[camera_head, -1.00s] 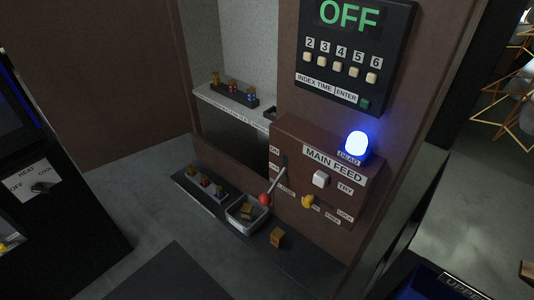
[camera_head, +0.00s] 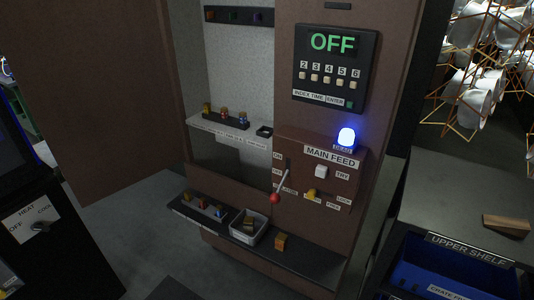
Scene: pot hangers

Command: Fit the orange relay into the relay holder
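An orange-brown block (camera_head: 282,242) stands on the dark lower ledge, right of a light bin; I cannot tell for sure whether it is the orange relay. The light bin (camera_head: 248,226) holds brownish blocks. Several small coloured pieces (camera_head: 203,203) stand in a row left of the bin. Three more small pieces (camera_head: 224,113) stand on a dark base on the light shelf. A small black square piece (camera_head: 264,131) lies at that shelf's right end. A black strip with coloured spots (camera_head: 234,16) is on the back wall above. Which one is the relay holder is unclear. Neither gripper is in view.
The main feed panel (camera_head: 320,170) has a red-knobbed lever (camera_head: 275,197) and a lit blue lamp (camera_head: 346,138). A display (camera_head: 333,42) reads OFF. A blue crate (camera_head: 445,270) stands front right, a heat console (camera_head: 30,222) at left. Grey floor shows between.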

